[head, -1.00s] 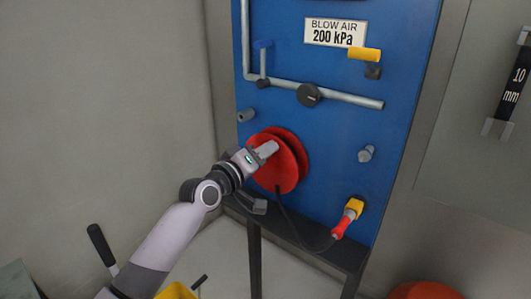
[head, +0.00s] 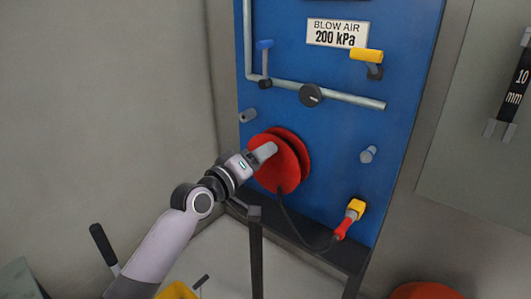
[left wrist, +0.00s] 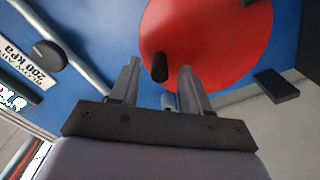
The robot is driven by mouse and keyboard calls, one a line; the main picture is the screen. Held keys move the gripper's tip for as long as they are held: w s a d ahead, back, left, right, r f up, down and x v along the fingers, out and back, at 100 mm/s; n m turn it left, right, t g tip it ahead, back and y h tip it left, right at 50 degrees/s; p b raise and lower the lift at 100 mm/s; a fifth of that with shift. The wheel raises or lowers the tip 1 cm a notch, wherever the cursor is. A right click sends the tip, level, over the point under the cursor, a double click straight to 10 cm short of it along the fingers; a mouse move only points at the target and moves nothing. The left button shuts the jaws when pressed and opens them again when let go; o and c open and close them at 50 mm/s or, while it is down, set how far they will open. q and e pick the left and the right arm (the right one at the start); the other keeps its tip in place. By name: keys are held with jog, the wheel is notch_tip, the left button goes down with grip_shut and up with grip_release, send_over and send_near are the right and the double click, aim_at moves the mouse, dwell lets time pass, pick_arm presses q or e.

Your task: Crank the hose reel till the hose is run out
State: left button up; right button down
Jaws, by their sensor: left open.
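The red hose reel (head: 280,165) is mounted on the blue panel, and a black hose (head: 290,220) hangs from it in a curve to a red nozzle (head: 342,229) at a yellow holder (head: 355,209). My left gripper (head: 264,152) is in front of the reel and covers part of its face. In the left wrist view the reel (left wrist: 220,40) fills the upper middle, with a short dark crank knob (left wrist: 160,67) between the two open fingertips. A gap shows between knob and fingers. My right gripper is not in view.
The panel also carries a grey pipe (head: 350,98), a blue-handled valve (head: 264,62), a black knob (head: 311,95), a yellow handle (head: 366,55) and a grey stub (head: 368,154). A dark frame (head: 256,260) stands below. An orange-red round thing (head: 425,291) lies at the bottom right.

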pick_arm(q)
jog(key=shift+v, duration=2.45)
jog(key=s+a+f+m+g+y, duration=0.1)
jog(key=s+a+f+y, duration=0.15)
jog(key=s+f, duration=0.45)
jog(key=s+a+f+y, duration=0.2)
jog(key=s+a+f, duration=0.15)
jog(key=f, duration=0.85)
jog(key=s+a+f+m+g+y, duration=0.1)
jog(key=s+a+f, duration=0.3)
jog(key=s, duration=0.6)
jog(key=s+a+f+m+g+y, duration=0.2)
jog(key=s+a+f+m+y, duration=0.1)
jog(key=s+f, duration=0.6)
jog(key=shift+s+a, duration=0.4)
jog(key=shift+a, duration=0.2)
